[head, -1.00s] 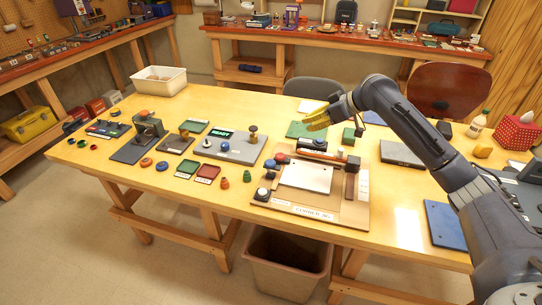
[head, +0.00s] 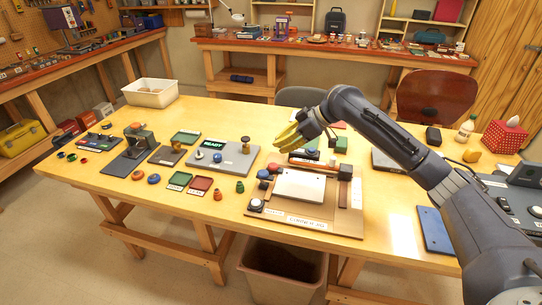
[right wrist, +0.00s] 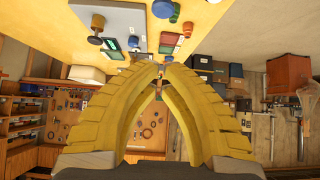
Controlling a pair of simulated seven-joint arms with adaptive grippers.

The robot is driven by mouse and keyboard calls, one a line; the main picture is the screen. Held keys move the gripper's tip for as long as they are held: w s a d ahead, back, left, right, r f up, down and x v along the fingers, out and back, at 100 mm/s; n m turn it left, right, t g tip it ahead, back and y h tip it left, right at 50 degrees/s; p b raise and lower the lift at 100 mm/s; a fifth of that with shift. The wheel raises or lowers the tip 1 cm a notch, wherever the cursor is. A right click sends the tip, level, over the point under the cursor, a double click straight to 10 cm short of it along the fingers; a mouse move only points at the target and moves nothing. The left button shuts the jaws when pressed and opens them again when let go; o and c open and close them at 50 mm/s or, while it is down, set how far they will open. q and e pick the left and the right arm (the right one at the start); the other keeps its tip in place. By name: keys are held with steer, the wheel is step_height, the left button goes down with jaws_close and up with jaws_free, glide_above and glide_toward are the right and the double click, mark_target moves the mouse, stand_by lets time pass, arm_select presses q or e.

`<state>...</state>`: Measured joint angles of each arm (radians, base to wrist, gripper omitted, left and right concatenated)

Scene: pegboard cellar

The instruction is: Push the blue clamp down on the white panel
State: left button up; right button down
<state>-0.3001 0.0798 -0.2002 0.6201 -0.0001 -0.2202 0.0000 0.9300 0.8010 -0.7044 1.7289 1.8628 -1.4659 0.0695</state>
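The white panel (head: 300,186) lies flat on a brown jig board (head: 345,218) near the table's front edge. Two blue-topped parts show on the jig: a blue knob (head: 263,174) at the panel's left, and a blue piece (head: 312,154) behind the panel. I cannot tell for sure which is the blue clamp. My right gripper (head: 281,146), with yellow fingers, hangs above and behind the panel, apart from it. Its fingertips meet in the right wrist view (right wrist: 161,70), with nothing held. My left gripper is out of view.
A red-brown knob (head: 273,168) stands beside the blue one, and a dark post (head: 345,173) stands right of the panel. A grey plate with a READY display (head: 213,143) and small trays lie to the left. A bin (head: 285,270) stands below the table.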

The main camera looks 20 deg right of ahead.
glide_above(263, 172)
steer(key=f, duration=0.6)
steer(key=shift+a+f, duration=0.25)
steer(key=shift+f, duration=0.15)
step_height(263, 172, down, 2)
steer(key=shift+d+f, duration=0.1)
steer(key=shift+f, duration=0.85)
steer(key=shift+d+f, duration=0.1)
steer(key=shift+s+d+f, duration=0.2)
steer(key=shift+d+f, duration=0.05)
steer(key=shift+f, duration=0.3)
steer(key=shift+s+d+f, duration=0.15)
steer(key=shift+d+f, duration=0.15)
steer(key=shift+f, duration=0.25)
steer(key=shift+s+d+f, duration=0.2)
steer(key=shift+d+f, duration=0.05)
steer(key=shift+f, duration=0.3)
steer(key=shift+r, duration=0.1)
